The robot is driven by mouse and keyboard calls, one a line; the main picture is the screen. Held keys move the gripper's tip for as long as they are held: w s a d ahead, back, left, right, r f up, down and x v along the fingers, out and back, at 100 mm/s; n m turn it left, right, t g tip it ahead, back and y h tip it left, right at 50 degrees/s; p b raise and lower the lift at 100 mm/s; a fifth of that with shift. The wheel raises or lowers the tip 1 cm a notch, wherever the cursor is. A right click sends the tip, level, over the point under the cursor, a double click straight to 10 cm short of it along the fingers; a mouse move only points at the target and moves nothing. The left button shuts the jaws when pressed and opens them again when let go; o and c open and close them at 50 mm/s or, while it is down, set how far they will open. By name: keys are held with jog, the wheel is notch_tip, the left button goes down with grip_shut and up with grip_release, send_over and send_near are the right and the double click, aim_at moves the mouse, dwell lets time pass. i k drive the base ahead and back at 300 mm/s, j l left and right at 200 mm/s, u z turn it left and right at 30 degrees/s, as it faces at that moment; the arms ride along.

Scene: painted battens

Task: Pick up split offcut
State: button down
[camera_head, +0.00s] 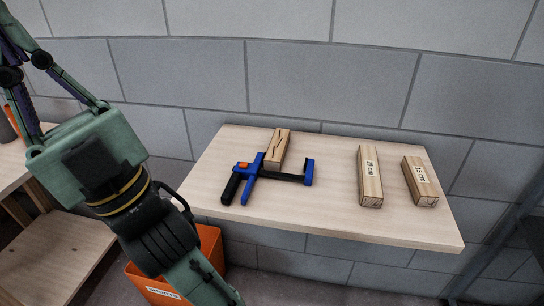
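The split offcut is a short wooden block (278,146) with dark crack lines on its upper face. It lies on the pale wooden tabletop (320,220), left of the middle, right behind a blue and black bar clamp (262,174). The clamp's bar runs across in front of the block's near end; I cannot tell if they touch. My gripper (12,40) is at the upper left, away from the block and left of the table. Its fingers reach the picture's edge and the tips are cut off, so its opening is unclear. I see nothing held.
Two battens, labelled 20 cm (370,180) and 15 cm (420,182), lie on the table's right side. An orange bin (205,250) stands below the table's left end, partly behind my arm. A wooden shelf unit (60,250) is at the left. A block wall (310,80) stands behind.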

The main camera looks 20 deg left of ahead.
aim_at(274, 159)
jog(key=j+z, duration=0.15)
jog(key=z, duration=0.2)
jog(key=j+z, duration=0.1)
jog(key=z, duration=0.25)
jog(key=k+j+z, duration=0.25)
jog(key=j, duration=0.2)
jog(key=k+j+z, duration=0.25)
jog(key=k+j, duration=0.25)
jog(key=j, duration=0.65)
jog(key=k+j, duration=0.15)
jog(key=j, duration=0.2)
jog(key=k+j+z, duration=0.1)
jog(key=j, duration=0.25)
